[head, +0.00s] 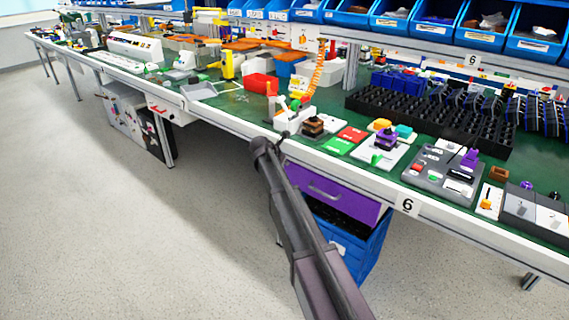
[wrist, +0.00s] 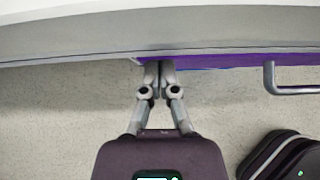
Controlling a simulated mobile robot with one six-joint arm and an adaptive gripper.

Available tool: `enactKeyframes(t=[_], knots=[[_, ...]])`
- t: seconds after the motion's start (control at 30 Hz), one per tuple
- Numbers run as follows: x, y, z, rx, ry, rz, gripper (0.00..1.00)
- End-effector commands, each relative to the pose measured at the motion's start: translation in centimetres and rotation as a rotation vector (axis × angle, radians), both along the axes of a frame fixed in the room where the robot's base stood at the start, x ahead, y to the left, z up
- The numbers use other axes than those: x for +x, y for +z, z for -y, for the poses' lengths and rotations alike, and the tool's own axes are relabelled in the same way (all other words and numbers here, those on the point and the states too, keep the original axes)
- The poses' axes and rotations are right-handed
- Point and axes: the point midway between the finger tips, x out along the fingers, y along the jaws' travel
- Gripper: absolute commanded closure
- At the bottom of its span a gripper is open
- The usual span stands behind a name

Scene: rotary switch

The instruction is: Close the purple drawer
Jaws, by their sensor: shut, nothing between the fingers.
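The purple drawer (head: 348,206) sits under the front edge of the workbench, with a grey bar handle (head: 324,193) on its front. In the wrist view, its purple top edge (wrist: 245,61) shows as a narrow strip along the bench edge, with the handle (wrist: 288,89) jutting out at right. My gripper (head: 283,137) is shut and empty near the bench edge, at the drawer's upper left. In the wrist view my gripper (wrist: 158,64) has its tips at the left part of the purple strip. I cannot tell whether they touch it. My arm hides part of the drawer's left side.
The green workbench (head: 225,105) is crowded with parts, a red box (head: 262,83) and switch panels (head: 440,172). A blue bin (head: 360,245) stands below the drawer. Blue bins line the shelf above. The floor (head: 130,230) at left is clear.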

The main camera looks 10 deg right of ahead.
Motion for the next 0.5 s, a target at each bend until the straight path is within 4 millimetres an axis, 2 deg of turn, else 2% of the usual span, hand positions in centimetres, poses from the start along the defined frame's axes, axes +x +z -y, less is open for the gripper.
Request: enactKeyframes(t=[0.03, 0.23, 0.5], knots=[[0.6, 0.2, 0.6, -0.013, -0.001, 0.010, 1.00], [0.7, 0.3, 0.2, -0.013, 0.003, 0.010, 1.00], [-0.5, 0.2, -1.3, -0.009, 0.004, 0.007, 1.00]])
